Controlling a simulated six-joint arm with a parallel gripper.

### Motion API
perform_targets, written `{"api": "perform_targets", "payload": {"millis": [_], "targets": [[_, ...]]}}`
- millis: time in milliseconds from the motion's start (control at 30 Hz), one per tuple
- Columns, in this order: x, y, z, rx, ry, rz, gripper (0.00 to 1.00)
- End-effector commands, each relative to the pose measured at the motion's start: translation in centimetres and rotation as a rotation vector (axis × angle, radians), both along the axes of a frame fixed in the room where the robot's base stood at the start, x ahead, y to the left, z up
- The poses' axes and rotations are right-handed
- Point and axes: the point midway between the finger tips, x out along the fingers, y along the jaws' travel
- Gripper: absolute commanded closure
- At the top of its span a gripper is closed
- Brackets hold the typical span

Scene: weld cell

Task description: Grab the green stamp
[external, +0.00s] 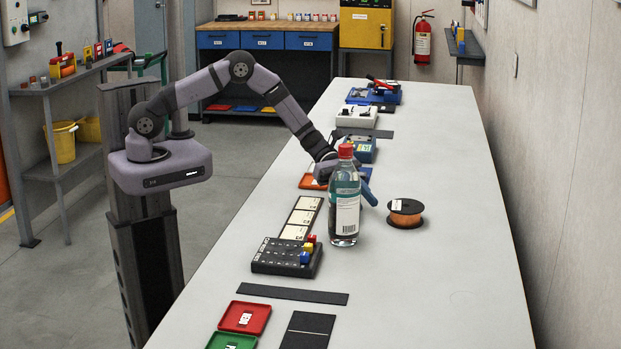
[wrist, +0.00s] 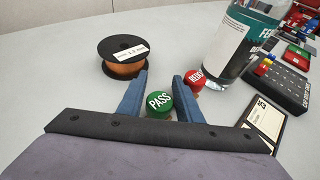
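The green stamp (wrist: 159,103), with a round top marked PASS, shows in the wrist view between the two blue fingers of my gripper (wrist: 160,79). The fingers are spread apart, one on each side of it, and I see no clear grip on it. Whether they touch its sides I cannot tell. In the external view my gripper (external: 367,187) is low over the table, partly behind the bottle, and the green stamp is hidden there.
A red stamp (wrist: 195,77) is just beyond the right finger. A clear bottle (external: 345,207) with a red cap stands close by, and an orange wire spool (external: 405,214) lies to the right. A black keypad block (external: 287,256) is nearer the camera. The table's right side is clear.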

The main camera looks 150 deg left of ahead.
Motion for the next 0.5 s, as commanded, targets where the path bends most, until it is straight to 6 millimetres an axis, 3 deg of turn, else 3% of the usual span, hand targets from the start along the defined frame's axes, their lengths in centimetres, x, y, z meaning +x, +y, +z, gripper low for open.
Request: {"api": "perform_targets", "payload": {"millis": [200,333,500], "targets": [[0.06,0.01,-0.08,0.0,0.0,0.0,0.68],[0.05,0.0,-0.08,0.0,0.0,0.0,0.97],[0.05,0.01,-0.04,0.0,-0.001,0.0,0.98]]}}
